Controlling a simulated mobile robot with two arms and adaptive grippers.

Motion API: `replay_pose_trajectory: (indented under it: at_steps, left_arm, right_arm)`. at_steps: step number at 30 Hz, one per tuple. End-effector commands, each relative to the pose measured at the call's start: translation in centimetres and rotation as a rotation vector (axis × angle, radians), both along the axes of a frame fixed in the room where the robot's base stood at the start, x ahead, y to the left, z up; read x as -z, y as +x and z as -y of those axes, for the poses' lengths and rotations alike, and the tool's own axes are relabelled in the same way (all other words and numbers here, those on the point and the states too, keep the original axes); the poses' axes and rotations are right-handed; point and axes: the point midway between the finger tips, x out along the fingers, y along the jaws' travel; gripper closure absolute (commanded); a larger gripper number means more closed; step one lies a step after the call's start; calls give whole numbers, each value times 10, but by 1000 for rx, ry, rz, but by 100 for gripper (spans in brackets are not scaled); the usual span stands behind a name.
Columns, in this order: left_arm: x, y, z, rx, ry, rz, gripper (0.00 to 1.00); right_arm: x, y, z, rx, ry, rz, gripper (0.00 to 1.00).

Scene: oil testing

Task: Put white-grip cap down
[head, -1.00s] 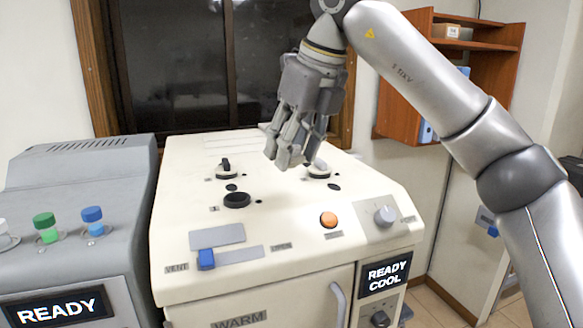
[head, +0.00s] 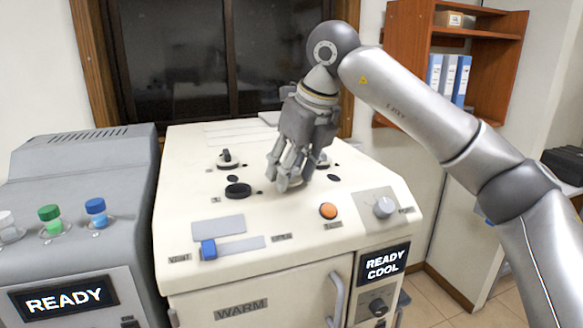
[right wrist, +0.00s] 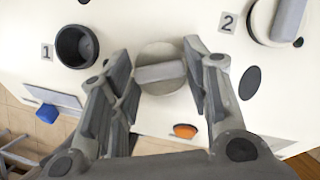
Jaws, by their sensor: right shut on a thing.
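The white-grip cap (right wrist: 160,72) is a pale round disc with a raised light-grey bar. My right gripper (head: 287,181) is shut on it, with fingers on both sides in the right wrist view (right wrist: 160,80). In the head view the fingers hide most of the cap, low over the cream machine top (head: 180,150). I cannot tell if the cap touches the top. The open dark-rimmed port marked 1 (right wrist: 76,46) lies left of the cap; it also shows in the head view (head: 238,190). My left gripper is not in view.
Another capped port, marked 2 (right wrist: 279,22), lies to the right in the wrist view. A cap with a black grip (head: 227,160) sits farther back. An orange button (head: 328,211), a grey knob (head: 384,207) and a blue slider (head: 208,249) are nearer the front edge.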

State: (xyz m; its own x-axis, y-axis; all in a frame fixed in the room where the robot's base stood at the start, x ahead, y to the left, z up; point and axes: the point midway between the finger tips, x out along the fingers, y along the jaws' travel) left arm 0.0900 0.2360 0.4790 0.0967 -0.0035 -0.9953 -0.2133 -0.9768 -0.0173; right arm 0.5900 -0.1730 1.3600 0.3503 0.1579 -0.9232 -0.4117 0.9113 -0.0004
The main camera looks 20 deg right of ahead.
Motion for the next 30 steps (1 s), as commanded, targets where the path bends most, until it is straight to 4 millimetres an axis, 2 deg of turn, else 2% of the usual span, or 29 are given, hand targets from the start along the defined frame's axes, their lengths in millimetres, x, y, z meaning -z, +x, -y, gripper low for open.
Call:
replay_pose_trajectory:
  at_steps: [1, 5, 6, 14, 19, 23, 30]
  left_arm:
    - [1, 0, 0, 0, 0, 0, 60]
    - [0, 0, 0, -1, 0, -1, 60]
    - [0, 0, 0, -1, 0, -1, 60]
    - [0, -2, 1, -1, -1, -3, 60]
    - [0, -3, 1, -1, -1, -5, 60]
    - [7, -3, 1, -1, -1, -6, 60]
    - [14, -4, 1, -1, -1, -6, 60]
  right_arm:
    - [1, 0, 0, 0, 0, 0, 52]
    - [1, 0, 0, 0, 0, 0, 35]
    - [1, 0, 0, 0, 0, 0, 34]
    - [0, 0, 0, 0, 0, 0, 34]
    - [-9, -2, 1, 0, 1, 3, 34]
    - [-30, -10, 4, 0, 1, 4, 34]
    - [-80, -29, 12, 1, 1, 3, 34]
